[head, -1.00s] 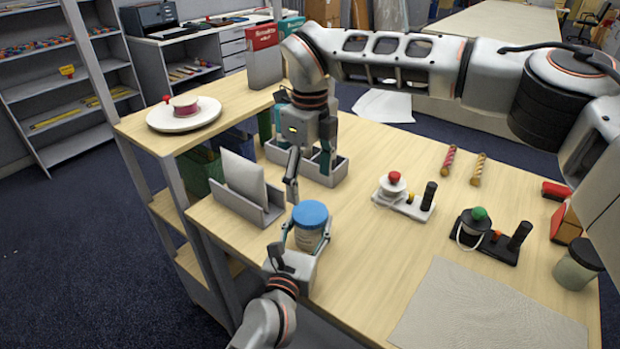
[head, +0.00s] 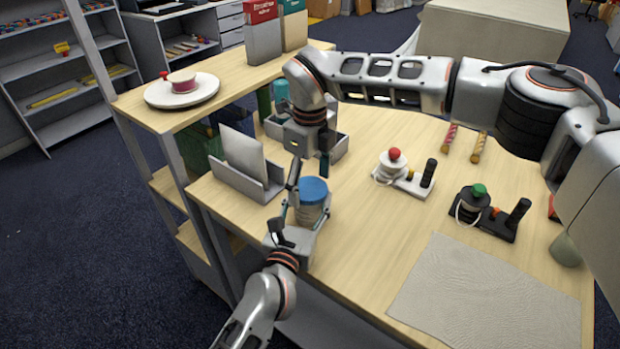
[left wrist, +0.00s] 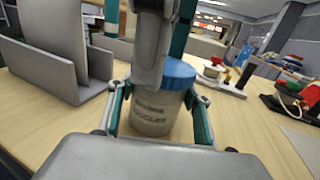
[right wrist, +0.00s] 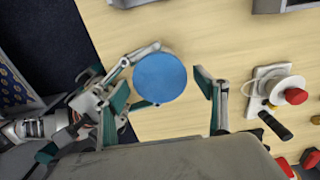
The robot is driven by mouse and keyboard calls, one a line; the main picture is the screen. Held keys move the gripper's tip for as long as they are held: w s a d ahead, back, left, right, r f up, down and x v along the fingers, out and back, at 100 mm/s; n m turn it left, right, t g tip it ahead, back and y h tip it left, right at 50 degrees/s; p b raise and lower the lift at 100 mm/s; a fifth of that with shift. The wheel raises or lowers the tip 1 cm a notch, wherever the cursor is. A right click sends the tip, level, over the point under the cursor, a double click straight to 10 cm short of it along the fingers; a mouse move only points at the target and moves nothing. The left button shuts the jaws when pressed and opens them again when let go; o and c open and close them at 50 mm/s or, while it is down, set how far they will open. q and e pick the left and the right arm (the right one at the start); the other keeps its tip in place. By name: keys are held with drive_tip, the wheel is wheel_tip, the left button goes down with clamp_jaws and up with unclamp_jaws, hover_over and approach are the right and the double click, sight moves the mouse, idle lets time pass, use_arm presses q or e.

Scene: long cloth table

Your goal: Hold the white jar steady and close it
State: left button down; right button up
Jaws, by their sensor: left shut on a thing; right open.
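The white jar (head: 309,214) stands upright near the table's left edge, with a blue lid (head: 314,189) on top. Whether the lid is tight cannot be told. My left gripper (head: 305,219) is shut around the jar's body; in the left wrist view a finger lies on each side of the jar (left wrist: 152,115). My right gripper (head: 309,170) is open and points down just above the lid. In the right wrist view the round lid (right wrist: 159,77) lies between its spread fingers, nearer the left one, with a gap to the right one.
A grey holder (head: 238,182) with a flat panel stands left of the jar. A grey bin (head: 341,147) is behind it. A white stand with a red knob (head: 394,160) and a black one with a green knob (head: 478,194) stand to the right. A grey mat (head: 480,295) lies in front.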

drive_tip(key=c, duration=1.2)
drive_tip(key=o, duration=1.3)
wheel_tip(320, 180, up, 12)
use_arm(q)
drive_tip(key=c, duration=0.9)
unclamp_jaws()
